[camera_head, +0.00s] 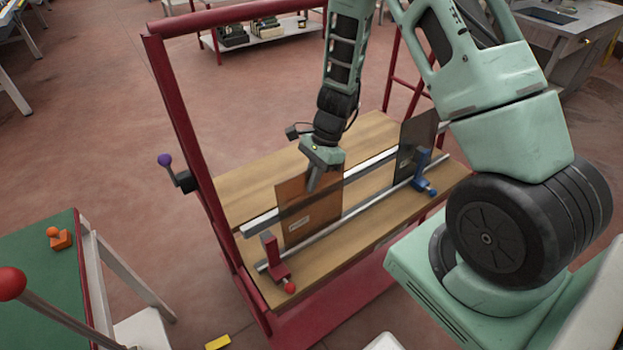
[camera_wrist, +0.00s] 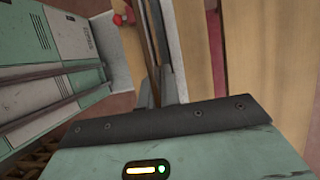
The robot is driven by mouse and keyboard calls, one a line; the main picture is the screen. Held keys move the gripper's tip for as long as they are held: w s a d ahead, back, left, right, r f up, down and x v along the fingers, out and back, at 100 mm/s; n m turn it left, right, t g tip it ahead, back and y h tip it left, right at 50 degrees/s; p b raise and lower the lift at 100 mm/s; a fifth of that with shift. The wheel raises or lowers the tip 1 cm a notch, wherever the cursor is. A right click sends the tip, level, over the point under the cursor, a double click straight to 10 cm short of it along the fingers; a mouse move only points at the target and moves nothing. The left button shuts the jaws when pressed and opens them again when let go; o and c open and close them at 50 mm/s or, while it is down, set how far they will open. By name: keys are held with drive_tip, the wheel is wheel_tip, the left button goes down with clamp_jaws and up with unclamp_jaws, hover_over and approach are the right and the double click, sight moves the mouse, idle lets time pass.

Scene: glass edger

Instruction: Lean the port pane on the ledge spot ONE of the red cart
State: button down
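A brown, see-through pane (camera_head: 309,212) with a small pale label stands nearly upright on the red cart (camera_head: 190,130), against its pale rail, next to a red clamp-like stop (camera_head: 272,262). My gripper (camera_head: 314,182) is at the pane's top edge, pointing down. In the wrist view its two fingers (camera_wrist: 161,88) are close together on either side of the pane's thin edge and look shut on it. A darker pane (camera_head: 415,145) stands farther right on the same ledge, by a blue stop (camera_head: 422,172). I cannot read any spot mark or label.
The cart's wooden deck (camera_head: 255,205) is clear behind the rail. Its red upright frame rises on the left, with a purple-knobbed lever (camera_head: 166,160). A green-topped table (camera_head: 40,265) stands lower left with an orange item (camera_head: 60,238). A yellow block (camera_head: 217,342) lies on the floor.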

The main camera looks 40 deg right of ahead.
drive_tip(key=shift+f, duration=0.35)
drive_tip(key=c, duration=1.5)
unclamp_jaws()
drive_tip(key=shift+c, duration=0.2)
drive_tip(key=v, duration=1.7)
drive_tip(key=shift+r, duration=0.2)
drive_tip(key=shift+d, duration=0.1)
